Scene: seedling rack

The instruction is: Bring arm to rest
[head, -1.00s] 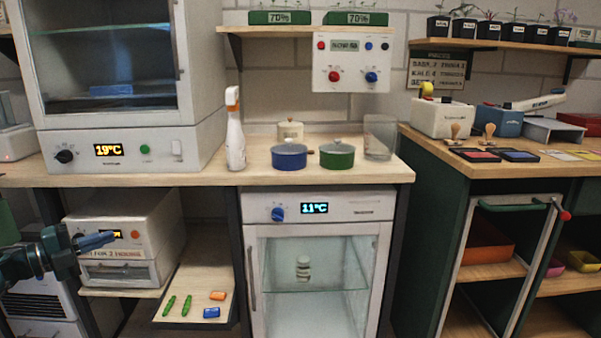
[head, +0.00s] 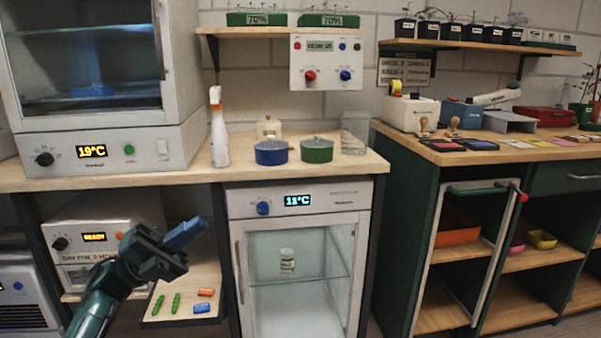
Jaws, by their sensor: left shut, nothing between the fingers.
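My left arm comes in from the lower left of the head view. Its gripper (head: 186,234) has blue fingers, shut with nothing between them, and points up and to the right. It is in the open air in front of the lower bench, above the pull-out shelf (head: 215,278). It hides part of the drying oven (head: 62,243) and part of that shelf. My right gripper is not in view.
The fridge (head: 299,200) stands under the bench, right of my gripper. Green pens (head: 160,304), an orange block (head: 206,292) and a blue block (head: 203,308) lie on the pull-out shelf. The bench (head: 240,175) holds a spray bottle (head: 218,135) and pots.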

